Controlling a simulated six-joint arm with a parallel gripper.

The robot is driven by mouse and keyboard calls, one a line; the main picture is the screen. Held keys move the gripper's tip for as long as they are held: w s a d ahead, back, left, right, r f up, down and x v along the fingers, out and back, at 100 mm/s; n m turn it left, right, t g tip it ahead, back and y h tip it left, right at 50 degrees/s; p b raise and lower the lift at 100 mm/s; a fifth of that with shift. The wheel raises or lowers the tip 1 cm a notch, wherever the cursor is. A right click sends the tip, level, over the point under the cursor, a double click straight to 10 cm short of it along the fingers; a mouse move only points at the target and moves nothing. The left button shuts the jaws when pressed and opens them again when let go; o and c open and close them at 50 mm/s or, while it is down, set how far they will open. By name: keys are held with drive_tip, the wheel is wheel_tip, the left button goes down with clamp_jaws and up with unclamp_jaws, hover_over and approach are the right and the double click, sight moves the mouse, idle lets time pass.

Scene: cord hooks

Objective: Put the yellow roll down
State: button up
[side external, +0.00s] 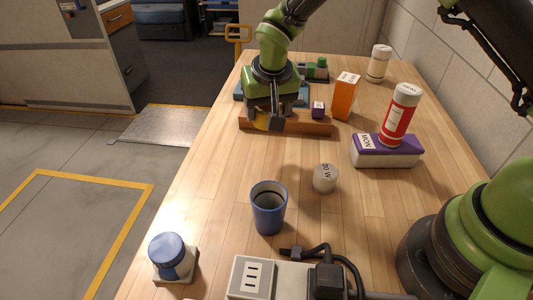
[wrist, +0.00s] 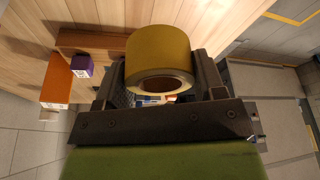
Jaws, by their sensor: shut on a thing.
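The yellow roll (wrist: 162,45) is a thick ring with a hole through it. It sits between the two fingers of my gripper (wrist: 165,78) in the wrist view, and my gripper is shut on it. In the side external view my gripper (side external: 268,117) points down at the far left part of the table, and only a small part of the roll (side external: 262,123) shows between the fingers. The roll is at the brown wooden board (side external: 300,129); whether it touches the board or hangs just above it I cannot tell.
A small purple box (side external: 318,110) and an orange box (side external: 345,97) stand right of my gripper. A red-and-white can (side external: 400,115) stands on a purple-and-white box (side external: 386,153). A blue cup (side external: 269,210) and a power strip (side external: 270,278) are nearer. The table's middle left is clear.

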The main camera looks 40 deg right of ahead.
hover_over(269, 153)
drive_tip(key=s, duration=0.1)
wheel_tip(269, 153, down, 6)
drive_tip(key=shift+a+r, duration=0.15)
drive_tip(key=shift+r, duration=0.1)
drive_tip(key=shift+f, duration=2.2)
drive_tip(key=shift+f, duration=0.15)
drive_tip(key=o, duration=0.9)
drive_tip(key=shift+o, duration=0.2)
drive_tip(key=v, duration=1.2)
drive_tip(key=shift+r, duration=0.25)
